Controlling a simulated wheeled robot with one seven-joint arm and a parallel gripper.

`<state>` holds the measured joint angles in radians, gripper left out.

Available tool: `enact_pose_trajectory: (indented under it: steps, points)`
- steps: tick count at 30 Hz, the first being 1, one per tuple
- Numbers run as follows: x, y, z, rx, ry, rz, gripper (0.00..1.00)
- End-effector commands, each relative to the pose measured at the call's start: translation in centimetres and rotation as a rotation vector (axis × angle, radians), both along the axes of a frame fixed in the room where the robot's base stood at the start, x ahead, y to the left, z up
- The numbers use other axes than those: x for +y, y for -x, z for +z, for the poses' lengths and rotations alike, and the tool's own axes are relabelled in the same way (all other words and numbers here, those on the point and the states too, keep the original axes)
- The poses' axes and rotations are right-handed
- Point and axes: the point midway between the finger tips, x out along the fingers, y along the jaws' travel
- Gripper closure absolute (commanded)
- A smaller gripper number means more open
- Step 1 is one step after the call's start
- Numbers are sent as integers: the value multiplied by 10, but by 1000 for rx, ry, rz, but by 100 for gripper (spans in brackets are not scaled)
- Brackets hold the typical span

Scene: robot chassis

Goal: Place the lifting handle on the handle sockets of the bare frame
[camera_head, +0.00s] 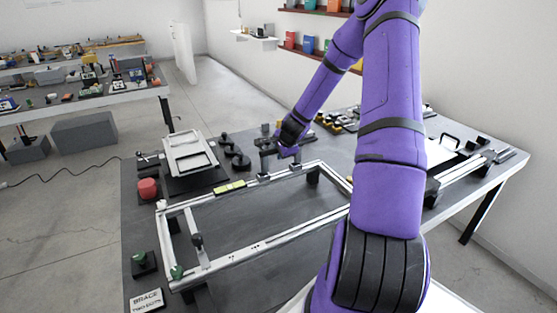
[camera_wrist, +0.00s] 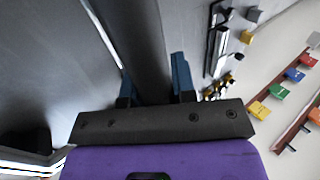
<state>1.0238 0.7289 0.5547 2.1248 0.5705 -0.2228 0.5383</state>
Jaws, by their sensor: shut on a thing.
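The bare frame (camera_head: 245,250) is a silver rectangle of rails lying on the grey workbench. My gripper (camera_head: 276,149) is at the frame's far rail, small and partly hidden by its own wrist. In the wrist view my gripper (camera_wrist: 154,88) has its two dark blue fingers on either side of a dark grey bar (camera_wrist: 143,40), which appears to be the lifting handle. In the head view, dark upright parts (camera_head: 264,163) show under the gripper by the far rail. I cannot tell whether they are handle ends or sockets, or whether the handle touches the frame.
A pale tray-like part (camera_head: 190,152) stands at the back left of the bench, beside black fixtures (camera_head: 232,150). A red round part (camera_head: 148,188) sits at the left edge. A yellow-green level strip (camera_head: 229,187) lies on the far rail. The area inside the frame is mostly clear.

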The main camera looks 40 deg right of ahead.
Motion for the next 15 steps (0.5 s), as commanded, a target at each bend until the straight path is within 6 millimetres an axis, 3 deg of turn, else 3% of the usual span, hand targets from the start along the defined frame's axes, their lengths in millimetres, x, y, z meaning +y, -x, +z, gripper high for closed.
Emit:
enact_pose_trajectory:
  steps: [5,15]
  points:
    - [2,-10,0,-2,1,1,100]
    - [2,-9,-35,-1,0,-1,100]
